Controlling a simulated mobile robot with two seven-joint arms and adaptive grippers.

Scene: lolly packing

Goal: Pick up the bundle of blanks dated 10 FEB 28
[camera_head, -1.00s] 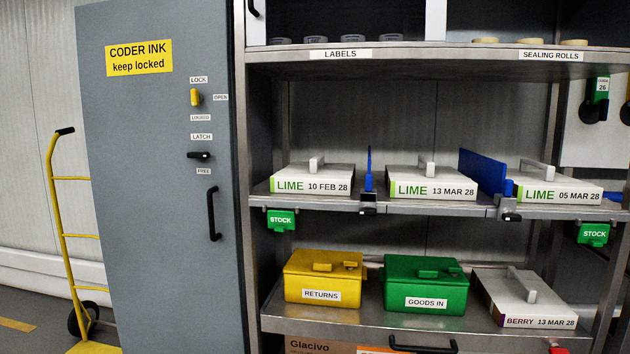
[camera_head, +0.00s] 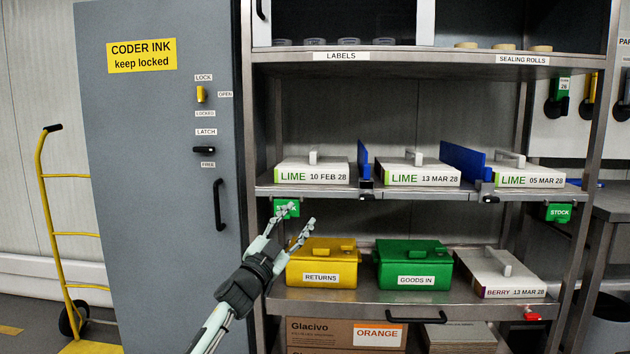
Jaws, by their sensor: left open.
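The bundle of blanks labelled LIME 10 FEB 28 (camera_head: 312,173) lies on the left of the middle shelf (camera_head: 420,192), a flat white pack with a pale upright handle on top. My left gripper (camera_head: 294,218) is open and empty, below and in front of that shelf, its fingers pointing up and to the right. It overlaps part of the left STOCK tag and sits above and in front of the yellow RETURNS box. The LIME 13 MAR 28 bundle (camera_head: 420,174) and the LIME 05 MAR 28 bundle (camera_head: 516,176) lie to the right. My right gripper is not in view.
Blue dividers (camera_head: 363,161) (camera_head: 463,160) stand between the bundles. The lower shelf holds the yellow RETURNS box (camera_head: 322,264), the green GOODS IN box (camera_head: 413,266) and a BERRY 13 MAR 28 bundle (camera_head: 497,273). A grey cabinet door (camera_head: 150,200) stands at the left.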

